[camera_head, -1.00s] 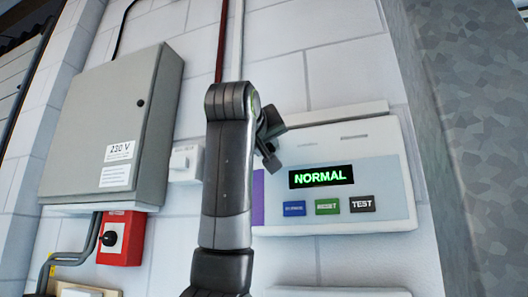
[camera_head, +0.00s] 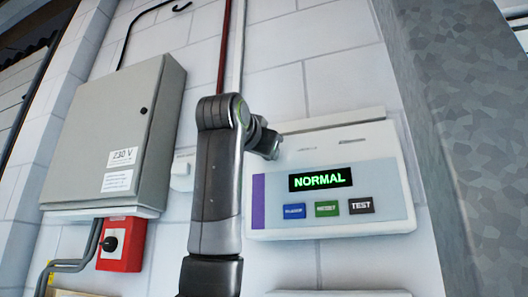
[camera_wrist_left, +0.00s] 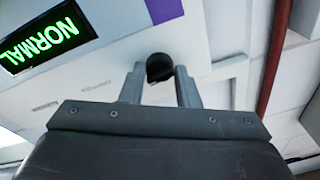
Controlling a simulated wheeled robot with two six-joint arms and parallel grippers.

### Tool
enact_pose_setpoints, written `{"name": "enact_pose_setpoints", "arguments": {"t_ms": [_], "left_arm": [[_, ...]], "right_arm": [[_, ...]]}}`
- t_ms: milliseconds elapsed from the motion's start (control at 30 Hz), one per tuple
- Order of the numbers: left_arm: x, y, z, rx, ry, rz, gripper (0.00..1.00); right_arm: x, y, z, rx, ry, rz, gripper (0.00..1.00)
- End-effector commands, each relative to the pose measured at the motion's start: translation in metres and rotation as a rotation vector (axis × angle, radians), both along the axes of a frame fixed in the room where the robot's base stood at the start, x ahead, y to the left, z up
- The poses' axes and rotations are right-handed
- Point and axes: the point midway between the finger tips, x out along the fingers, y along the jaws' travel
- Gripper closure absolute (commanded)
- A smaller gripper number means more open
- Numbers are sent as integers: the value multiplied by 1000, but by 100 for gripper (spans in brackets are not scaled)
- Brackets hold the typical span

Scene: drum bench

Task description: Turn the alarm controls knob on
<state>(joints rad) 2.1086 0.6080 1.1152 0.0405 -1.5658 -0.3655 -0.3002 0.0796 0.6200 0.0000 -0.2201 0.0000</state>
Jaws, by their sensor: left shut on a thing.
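The alarm panel (camera_head: 385,182) is a pale box on the wall with a green NORMAL display (camera_head: 320,179) and a purple strip. A small black knob (camera_wrist_left: 159,67) on the panel's face shows in the left wrist view near the purple strip. My left gripper (camera_wrist_left: 160,78) is shut on this knob, one finger on each side. In the head view my left arm covers the panel's left edge; the wrist (camera_head: 262,138) is at its upper left and the knob and fingertips are hidden. My right gripper is in neither view.
Blue, green and dark buttons (camera_head: 326,209) sit below the display. Left are a grey 230 V cabinet (camera_head: 115,130), a red box (camera_head: 120,245) with a black knob, and a small white box (camera_head: 182,171). A grey column (camera_head: 455,130) stands at the right.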

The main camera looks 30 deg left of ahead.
Motion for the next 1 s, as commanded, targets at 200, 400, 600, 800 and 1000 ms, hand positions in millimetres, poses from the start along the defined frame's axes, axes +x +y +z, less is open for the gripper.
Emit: {"name": "enact_pose_setpoints", "arguments": {"t_ms": [200,400,600,800,1000], "left_arm": [[0,0,-1,80,22,0,94],[0,0,-1,110,29,1,94],[1,0,-1,114,31,1,94],[1,0,-2,114,32,0,94],[1,0,-1,113,30,0,51]], "right_arm": [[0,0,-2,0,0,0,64],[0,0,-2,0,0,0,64],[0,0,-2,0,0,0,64],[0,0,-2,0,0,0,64],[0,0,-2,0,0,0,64]]}}
